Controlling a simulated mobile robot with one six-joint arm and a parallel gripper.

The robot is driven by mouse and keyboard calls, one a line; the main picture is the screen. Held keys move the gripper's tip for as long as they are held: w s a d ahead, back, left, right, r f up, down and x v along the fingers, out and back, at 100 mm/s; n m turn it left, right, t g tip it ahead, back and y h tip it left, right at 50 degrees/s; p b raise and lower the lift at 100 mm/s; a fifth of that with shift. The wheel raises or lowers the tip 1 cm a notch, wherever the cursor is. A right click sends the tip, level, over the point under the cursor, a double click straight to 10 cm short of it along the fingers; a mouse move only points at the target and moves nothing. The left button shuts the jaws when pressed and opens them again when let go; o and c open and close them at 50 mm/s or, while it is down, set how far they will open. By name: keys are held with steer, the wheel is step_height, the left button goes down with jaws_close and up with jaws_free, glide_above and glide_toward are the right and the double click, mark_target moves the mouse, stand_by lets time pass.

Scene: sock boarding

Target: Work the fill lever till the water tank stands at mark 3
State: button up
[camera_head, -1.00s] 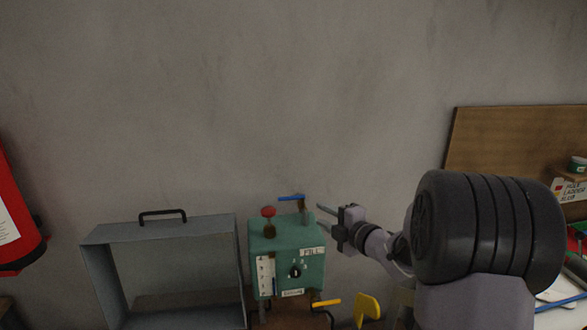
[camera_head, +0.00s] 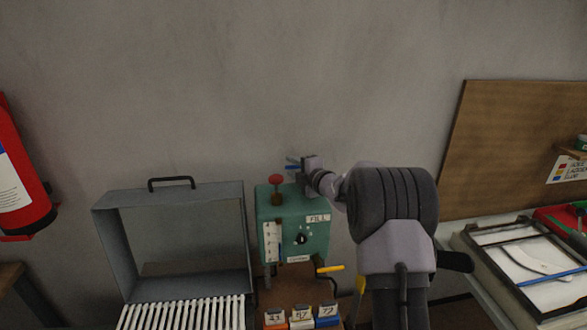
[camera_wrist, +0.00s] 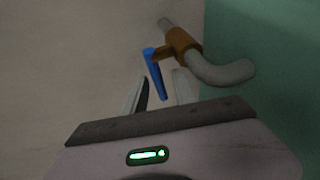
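The blue fill lever (camera_head: 293,167) is at the top of a green box (camera_head: 318,238) labelled FILL, against the wall. In the wrist view the lever (camera_wrist: 154,73) sits on a brass valve (camera_wrist: 181,46) on a grey pipe. My gripper (camera_head: 299,163) is at the lever in the head view. In the wrist view my gripper (camera_wrist: 161,80) is open, and the lever's lower end shows between its two fingers. I cannot tell whether they touch it. A white gauge strip (camera_head: 271,242) is on the box's left front; its level is too small to read.
A red knob (camera_head: 276,180) stands on the box, left of my gripper. A yellow-handled lever (camera_head: 330,268) is below the box. A grey open frame (camera_head: 101,235) with a handle is at left. Several numbered blocks (camera_head: 301,318) are in front.

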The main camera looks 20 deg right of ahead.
jaws_close()
stand_by(1.4)
